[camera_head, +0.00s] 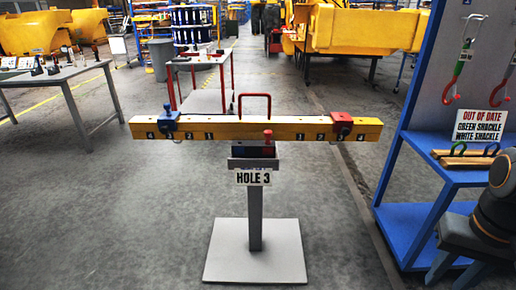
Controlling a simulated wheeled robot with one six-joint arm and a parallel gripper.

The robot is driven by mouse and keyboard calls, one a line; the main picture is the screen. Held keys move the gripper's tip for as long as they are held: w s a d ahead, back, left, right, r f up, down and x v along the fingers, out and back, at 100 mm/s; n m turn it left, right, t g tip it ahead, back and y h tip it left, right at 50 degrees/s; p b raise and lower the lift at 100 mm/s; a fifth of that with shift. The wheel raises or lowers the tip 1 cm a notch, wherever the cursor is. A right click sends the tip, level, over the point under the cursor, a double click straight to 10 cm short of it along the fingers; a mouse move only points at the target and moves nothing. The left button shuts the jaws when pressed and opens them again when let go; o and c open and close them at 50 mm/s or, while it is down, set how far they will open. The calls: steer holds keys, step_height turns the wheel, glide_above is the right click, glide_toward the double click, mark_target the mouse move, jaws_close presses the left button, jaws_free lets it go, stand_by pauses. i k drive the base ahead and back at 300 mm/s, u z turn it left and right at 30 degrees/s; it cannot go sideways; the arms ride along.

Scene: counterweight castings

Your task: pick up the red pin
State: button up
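A red pin (267,137) with a round head stands upright in a small grey holder (254,163) at the middle of the stand. Its head shows against the yellow beam (225,130), and its lower part is hidden in the holder. A white "HOLE 3" sign (253,177) hangs on the holder's front. My gripper (453,273) is at the lower right edge of the picture, far from the pin. Its two fingers are apart with nothing seen between them.
The beam carries a blue clamp (169,122) at left, a red clamp (341,125) at right and a red loop handle (254,106) behind. A blue rack (410,221) with shackles stands right, near my gripper. Floor is clear around the stand's base plate (225,264).

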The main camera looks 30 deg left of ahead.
mark_target(268, 134)
steer(key=u, duration=0.55)
steer(key=i, duration=0.45)
steer(key=u, duration=2.95)
steer(key=i, duration=1.65)
steer(key=z, duration=1.75)
